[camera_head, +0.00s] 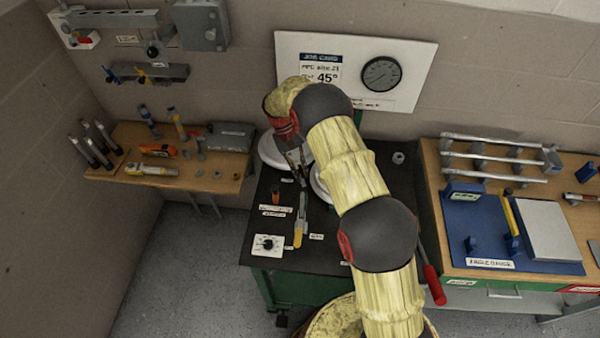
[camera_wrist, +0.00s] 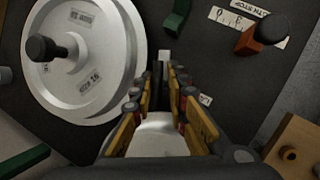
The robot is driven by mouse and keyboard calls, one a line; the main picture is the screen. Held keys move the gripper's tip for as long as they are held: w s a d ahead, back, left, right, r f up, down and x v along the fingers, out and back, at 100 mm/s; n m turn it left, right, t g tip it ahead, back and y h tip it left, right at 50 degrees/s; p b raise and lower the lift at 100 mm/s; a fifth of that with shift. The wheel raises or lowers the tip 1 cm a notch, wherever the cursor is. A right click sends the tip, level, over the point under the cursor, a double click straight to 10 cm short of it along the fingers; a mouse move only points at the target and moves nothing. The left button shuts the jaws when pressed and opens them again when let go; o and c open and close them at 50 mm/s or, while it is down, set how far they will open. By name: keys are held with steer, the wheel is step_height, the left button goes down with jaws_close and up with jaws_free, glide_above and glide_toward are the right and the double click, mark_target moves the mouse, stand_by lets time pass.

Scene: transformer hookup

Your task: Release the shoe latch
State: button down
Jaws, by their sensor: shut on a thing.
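My gripper (camera_head: 302,176) points down over the dark bench top, beside the white round bender parts. In the wrist view its two fingers (camera_wrist: 164,88) are nearly together, shut on a thin piece that seems to be the shoe latch. The fingers hide most of that piece. A small pale block shows just past the fingertips. The large white wheel (camera_wrist: 85,62) with a black knob lies to the left of the fingers; in the head view a white disc (camera_head: 270,152) is partly behind my gripper. A grey bar with a yellow end (camera_head: 299,234) lies below the fingertips.
An orange-red stop with a black knob (camera_wrist: 254,36) stands right of the fingers, by a printed scale. A green block (camera_wrist: 177,18) is near the top. A dial plate (camera_head: 267,245) sits at the bench's front left. Side benches hold tools and a blue angle gauge (camera_head: 470,225).

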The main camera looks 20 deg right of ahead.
steer(key=m, duration=0.2)
steer(key=m+y, duration=0.1)
steer(key=shift+w+d+r+m+g, duration=0.1)
steer(key=shift+d+r+m+g, duration=0.05)
steer(key=shift+d+m+g, duration=0.2)
steer(key=shift+m+y, duration=0.5)
steer(key=shift+m, duration=0.15)
steer(key=shift+s+f, duration=0.25)
steer(key=c, duration=1.9)
jaws_free()
steer(key=shift+w+a+r, duration=0.1)
steer(key=shift+w+r, duration=0.15)
steer(key=shift+r, duration=0.05)
steer(key=v, duration=1.1)
steer(key=shift+r, duration=0.2)
